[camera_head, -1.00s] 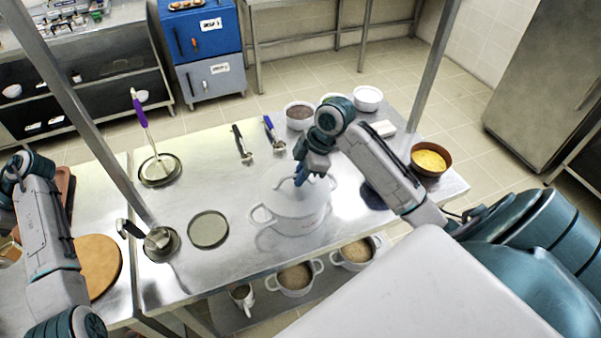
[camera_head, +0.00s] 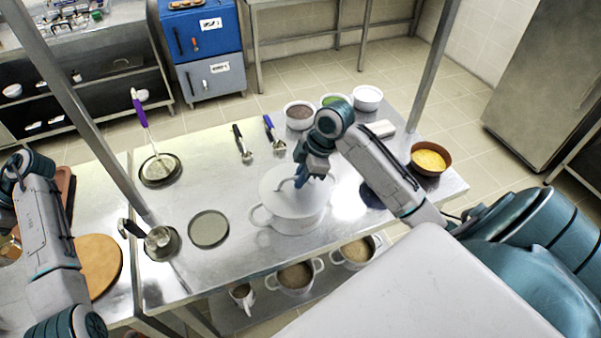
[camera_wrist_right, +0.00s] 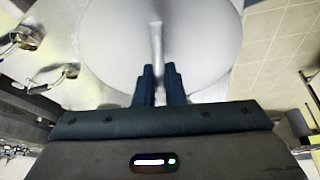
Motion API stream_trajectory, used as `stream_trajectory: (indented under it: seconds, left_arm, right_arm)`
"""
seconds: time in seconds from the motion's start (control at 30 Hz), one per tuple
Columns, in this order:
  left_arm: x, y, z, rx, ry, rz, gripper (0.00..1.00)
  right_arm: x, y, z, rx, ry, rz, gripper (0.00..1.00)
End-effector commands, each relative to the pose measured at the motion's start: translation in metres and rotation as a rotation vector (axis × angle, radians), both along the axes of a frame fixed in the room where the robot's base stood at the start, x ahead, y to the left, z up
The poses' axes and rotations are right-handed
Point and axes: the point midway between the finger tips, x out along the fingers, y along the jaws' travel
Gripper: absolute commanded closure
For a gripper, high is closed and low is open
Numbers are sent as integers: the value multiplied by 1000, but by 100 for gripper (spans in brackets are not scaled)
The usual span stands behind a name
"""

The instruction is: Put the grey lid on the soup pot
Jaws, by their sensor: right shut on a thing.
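The soup pot (camera_head: 298,222) is white with side handles and stands on the steel table. The pale grey lid (camera_head: 274,183) lies over its mouth, roughly centred and about level. I cannot tell whether its rim fully touches the pot. My right gripper (camera_head: 301,182) is above the lid, shut on its arched handle. In the right wrist view the fingers (camera_wrist_right: 159,85) close on the handle (camera_wrist_right: 156,45), and the lid (camera_wrist_right: 200,45) fills the upper middle, hiding the pot. My left arm shows at the left edge, but its gripper is out of view.
A flat grey-green disc (camera_head: 208,229) lies left of the pot. A brown bowl of yellow food (camera_head: 429,158) is at the right. A steel post (camera_head: 434,65) rises behind the table. Two pots (camera_head: 295,278) sit on the lower shelf.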

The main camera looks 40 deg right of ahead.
Motion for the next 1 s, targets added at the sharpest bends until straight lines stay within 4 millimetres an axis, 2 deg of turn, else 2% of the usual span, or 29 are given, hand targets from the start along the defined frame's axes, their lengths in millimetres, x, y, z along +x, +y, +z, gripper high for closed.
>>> stream_trajectory:
  seconds: [0.27, 0.3, 0.4, 0.77, 0.87, 1.0]
  left_arm:
    - [0, 0, 1, 0, -1, 0, 100]
    - [0, 0, 1, 0, -1, 0, 100]
    - [0, 0, 1, 0, -1, 0, 100]
    - [0, 0, -1, 0, -1, 0, 100]
    - [0, 0, -4, 0, -1, 0, 100]
    - [0, 0, -10, 0, -1, 0, 100]
  right_arm:
    - [0, 0, 0, 1, -1, 1, 100]
    - [0, 0, 0, 1, -1, 1, 85]
    - [0, 0, 0, 1, -1, 1, 65]
    - [-1, -1, 3, 0, -1, 2, 65]
    - [-2, -6, 12, -3, -2, 1, 65]
    - [-6, -15, 35, -6, -5, 1, 65]
